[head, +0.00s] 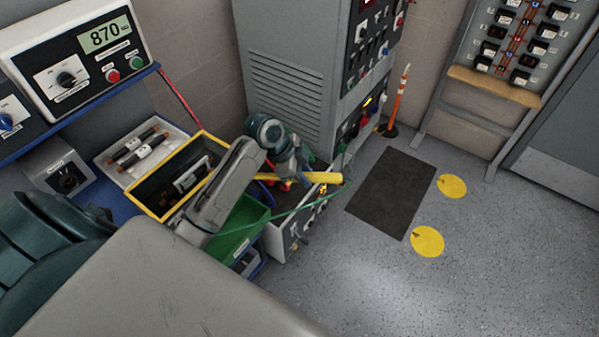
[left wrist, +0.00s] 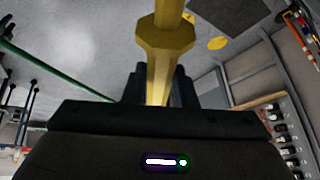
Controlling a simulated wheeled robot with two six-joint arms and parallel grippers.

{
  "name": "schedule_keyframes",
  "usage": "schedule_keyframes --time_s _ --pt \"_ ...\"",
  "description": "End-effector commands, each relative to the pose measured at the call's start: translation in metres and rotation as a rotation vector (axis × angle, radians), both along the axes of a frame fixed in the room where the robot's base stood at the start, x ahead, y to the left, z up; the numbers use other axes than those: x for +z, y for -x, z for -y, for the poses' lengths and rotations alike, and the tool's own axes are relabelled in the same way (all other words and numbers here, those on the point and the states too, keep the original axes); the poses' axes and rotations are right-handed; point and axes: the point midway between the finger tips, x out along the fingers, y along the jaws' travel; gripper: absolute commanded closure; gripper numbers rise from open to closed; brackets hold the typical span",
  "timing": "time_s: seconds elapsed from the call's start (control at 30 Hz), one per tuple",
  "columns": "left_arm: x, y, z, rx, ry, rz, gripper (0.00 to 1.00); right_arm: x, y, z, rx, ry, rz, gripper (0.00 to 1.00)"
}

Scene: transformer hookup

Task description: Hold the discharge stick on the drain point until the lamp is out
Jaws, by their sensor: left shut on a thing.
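My left gripper (head: 300,178) is shut on the yellow discharge stick (head: 325,177). It holds the stick in front of the grey cabinet's base, above a low grey box (head: 283,236). The left wrist view shows the stick (left wrist: 166,42) rising from between the dark fingers (left wrist: 160,92), with a wider collar on it. A green lead (head: 290,210) runs by the stick in the head view and shows at the left of the wrist view (left wrist: 60,72). The stick's tip touching anything cannot be seen. I cannot make out the drain point or its lamp for certain. My right gripper is not in view.
The grey cabinet (head: 285,93) stands behind the gripper. A yellow-rimmed bin (head: 160,178) and a green bin (head: 236,240) are at left. A meter (head: 104,37) reads 870. An orange-and-white post (head: 398,98), dark mat (head: 391,195) and open floor lie right.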

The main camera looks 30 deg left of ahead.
Motion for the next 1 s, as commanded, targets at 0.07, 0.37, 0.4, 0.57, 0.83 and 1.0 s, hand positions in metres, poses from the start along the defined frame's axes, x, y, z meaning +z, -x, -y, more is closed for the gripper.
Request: schedule_keyframes --time_s 0.07,0.37,0.4,0.57,0.83,1.0 --pt "0.002 -0.003 0.007 0.0 0.002 0.001 0.98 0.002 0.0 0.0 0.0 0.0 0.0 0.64" --pt "0.005 -0.013 0.029 -0.001 0.002 0.002 0.98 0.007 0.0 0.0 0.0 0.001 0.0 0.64" --pt "0.005 -0.014 0.032 -0.001 0.002 0.002 0.98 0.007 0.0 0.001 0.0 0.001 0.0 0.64" --pt "0.006 -0.019 0.043 -0.001 0.001 0.0 0.98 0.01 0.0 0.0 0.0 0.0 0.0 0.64" --pt "0.006 -0.022 0.05 -0.001 -0.001 0.0 0.98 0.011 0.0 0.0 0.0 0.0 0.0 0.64" --pt "0.006 -0.022 0.05 -0.001 -0.001 0.0 0.98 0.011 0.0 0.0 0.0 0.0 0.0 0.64"
